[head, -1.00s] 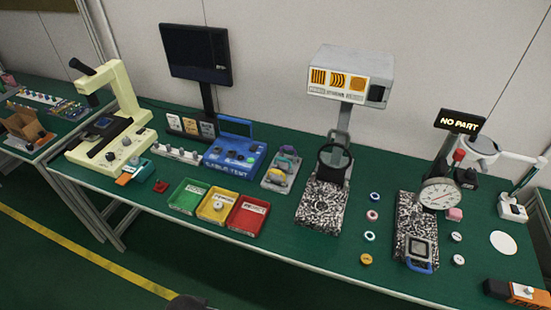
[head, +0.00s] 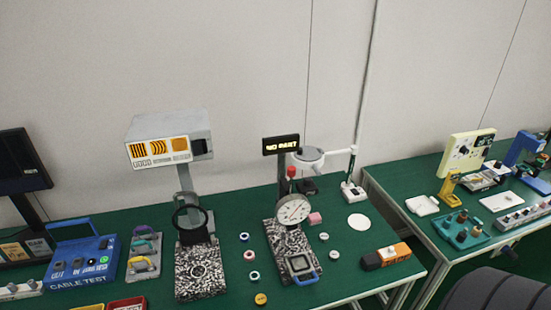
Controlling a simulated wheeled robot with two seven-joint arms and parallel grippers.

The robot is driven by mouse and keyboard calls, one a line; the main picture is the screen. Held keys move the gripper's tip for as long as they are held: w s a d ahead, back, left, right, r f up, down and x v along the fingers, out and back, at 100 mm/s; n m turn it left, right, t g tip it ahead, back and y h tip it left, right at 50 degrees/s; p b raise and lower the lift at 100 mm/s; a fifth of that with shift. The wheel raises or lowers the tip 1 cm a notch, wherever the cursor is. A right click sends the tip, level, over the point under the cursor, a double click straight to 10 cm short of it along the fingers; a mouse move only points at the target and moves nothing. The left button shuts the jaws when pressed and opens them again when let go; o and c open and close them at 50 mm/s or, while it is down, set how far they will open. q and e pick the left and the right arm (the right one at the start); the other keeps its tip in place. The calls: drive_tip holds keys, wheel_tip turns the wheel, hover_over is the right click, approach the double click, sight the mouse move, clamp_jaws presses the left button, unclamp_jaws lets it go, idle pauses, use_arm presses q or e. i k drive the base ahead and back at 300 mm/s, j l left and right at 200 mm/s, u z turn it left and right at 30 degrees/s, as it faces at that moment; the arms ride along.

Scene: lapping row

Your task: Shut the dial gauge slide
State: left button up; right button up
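The dial gauge (head: 293,210) has a round white face and is mounted on a post above a speckled stone base (head: 272,237). A red knob (head: 291,172) tops it, and a sign reading "NO PART" (head: 281,145) stands behind. At the front of the base sits a slide (head: 300,267), a grey framed piece with a blue handle (head: 306,281) toward the front edge. I cannot tell from here how far the slide is out. Neither of my grippers can be made out in the head view.
Several small rings and discs (head: 249,256) lie left of the gauge. An optical stand (head: 200,270) with a black ring is further left. An orange and black block (head: 386,256) and a white disc (head: 358,222) lie right. A second table (head: 408,212) stands beyond a gap. A dark rounded shape fills the lower right corner.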

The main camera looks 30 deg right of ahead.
sight(298, 264)
drive_tip(key=z, duration=1.25)
